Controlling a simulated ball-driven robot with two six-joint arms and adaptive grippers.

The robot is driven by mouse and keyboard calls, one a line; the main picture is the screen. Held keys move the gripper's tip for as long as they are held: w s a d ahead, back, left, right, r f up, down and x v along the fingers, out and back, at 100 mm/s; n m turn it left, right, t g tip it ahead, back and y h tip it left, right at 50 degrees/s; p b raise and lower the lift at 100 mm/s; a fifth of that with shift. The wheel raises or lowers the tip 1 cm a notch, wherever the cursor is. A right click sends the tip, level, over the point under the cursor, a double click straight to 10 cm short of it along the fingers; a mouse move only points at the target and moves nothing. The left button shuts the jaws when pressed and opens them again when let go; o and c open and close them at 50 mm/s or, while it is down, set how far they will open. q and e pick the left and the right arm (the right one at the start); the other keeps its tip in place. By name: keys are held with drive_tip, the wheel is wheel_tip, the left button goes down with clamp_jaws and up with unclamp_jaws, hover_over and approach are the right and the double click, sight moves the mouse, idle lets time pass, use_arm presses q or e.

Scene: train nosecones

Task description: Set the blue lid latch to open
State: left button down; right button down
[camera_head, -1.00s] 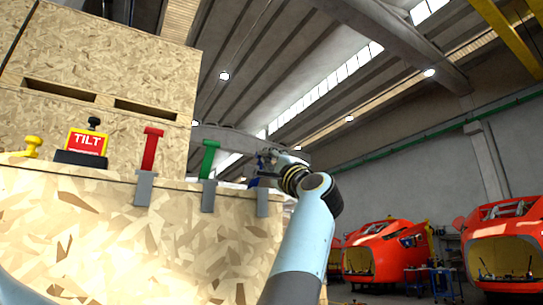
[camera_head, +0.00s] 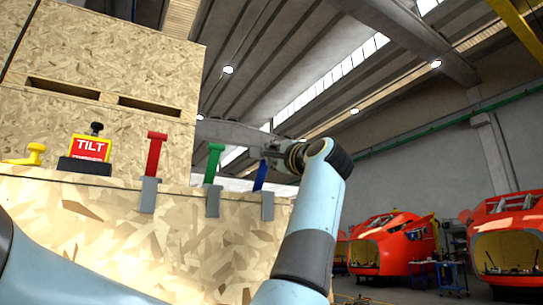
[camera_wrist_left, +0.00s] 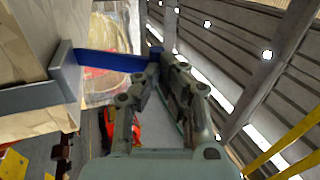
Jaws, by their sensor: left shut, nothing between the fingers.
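The blue lid latch (camera_head: 261,176) rises from a grey bracket (camera_head: 268,206) at the right end of the box's top edge, leaning slightly right. In the left wrist view the blue latch (camera_wrist_left: 115,60) runs from its bracket (camera_wrist_left: 66,73) to my fingertips. My left gripper (camera_head: 270,152) is at the latch's upper end, and also shows in the wrist view (camera_wrist_left: 168,68). It is shut with nothing held. Its fingers look close to or touching the latch's tip; I cannot tell which. Part of the tip is hidden behind them. My right gripper is not in view.
A green latch (camera_head: 213,164) and a red latch (camera_head: 156,154) stand upright in brackets to the left. Further left are a TILT sign block (camera_head: 91,149) and a yellow knob (camera_head: 36,150). A wooden crate (camera_head: 115,60) rises behind. Red train nosecones (camera_head: 392,245) stand far right.

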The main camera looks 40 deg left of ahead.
use_arm(q)
drive_tip(key=b+v, duration=0.9)
drive_tip(key=v, duration=0.4)
drive_tip(key=shift+s+d+f+b, duration=0.15)
drive_tip(key=shift+d+f+b, duration=0.1)
drive_tip(key=shift+d+b, duration=0.1)
